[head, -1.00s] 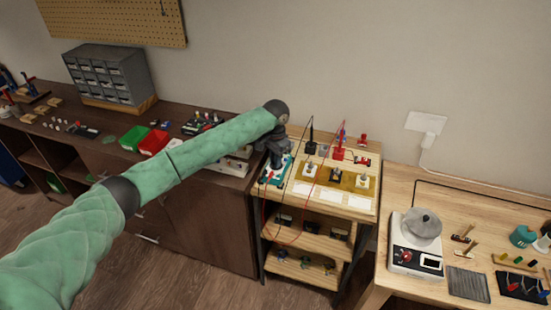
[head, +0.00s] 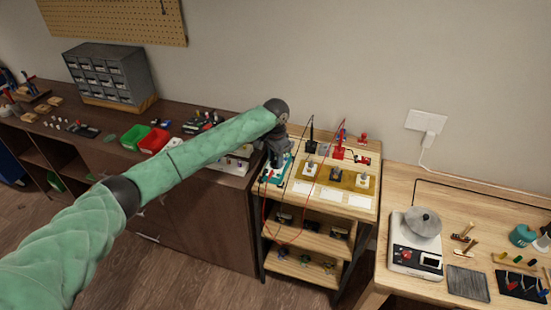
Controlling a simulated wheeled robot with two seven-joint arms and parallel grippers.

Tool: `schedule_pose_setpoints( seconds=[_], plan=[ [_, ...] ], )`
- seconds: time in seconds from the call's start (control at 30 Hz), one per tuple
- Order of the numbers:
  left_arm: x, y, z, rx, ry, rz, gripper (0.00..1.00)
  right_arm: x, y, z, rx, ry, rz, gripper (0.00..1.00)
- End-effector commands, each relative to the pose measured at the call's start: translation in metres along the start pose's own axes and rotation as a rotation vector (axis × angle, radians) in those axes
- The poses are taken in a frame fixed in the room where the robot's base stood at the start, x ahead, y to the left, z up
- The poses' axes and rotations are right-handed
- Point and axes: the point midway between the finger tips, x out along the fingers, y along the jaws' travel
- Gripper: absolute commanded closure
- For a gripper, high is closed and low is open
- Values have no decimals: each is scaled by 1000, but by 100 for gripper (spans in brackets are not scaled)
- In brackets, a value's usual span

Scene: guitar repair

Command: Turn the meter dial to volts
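The meter (head: 268,178) is a teal-edged device at the left side of the small wooden stand (head: 345,207), with red and black leads at it. Its dial is hidden by my gripper or too small to make out. My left arm, in a green sleeve, reaches in from the left, and its dark gripper (head: 277,160) points down right over the meter. Its fingers are too small and dark to tell open from shut, or whether they touch the dial. My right gripper does not show.
A black probe (head: 310,146) and a red probe (head: 338,151) stand behind a yellow board (head: 338,176) with several parts. Red and green bins (head: 154,140) lie on the dark bench to the left. A white device with a grey pot (head: 421,224) stands on the right table.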

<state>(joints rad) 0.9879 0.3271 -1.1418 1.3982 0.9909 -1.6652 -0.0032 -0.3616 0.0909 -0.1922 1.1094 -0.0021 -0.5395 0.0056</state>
Motion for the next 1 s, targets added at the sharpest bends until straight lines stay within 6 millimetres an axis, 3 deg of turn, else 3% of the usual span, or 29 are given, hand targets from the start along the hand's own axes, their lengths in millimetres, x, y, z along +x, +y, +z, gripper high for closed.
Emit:
schedule_pose_setpoints(
  seconds=[0.2, 0.27, 0.7, 1.0],
  plan=[
    [-6, 0, -1, 0, 2, 0, 67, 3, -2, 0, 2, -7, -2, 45],
    [-12, 0, -1, 0, 2, 0, 67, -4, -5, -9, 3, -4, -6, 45],
    [-68, 0, -1, 1, 1, 0, 67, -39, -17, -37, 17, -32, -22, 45],
    [-78, 0, 0, 0, -1, 0, 67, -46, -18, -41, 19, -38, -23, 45]
  ],
)
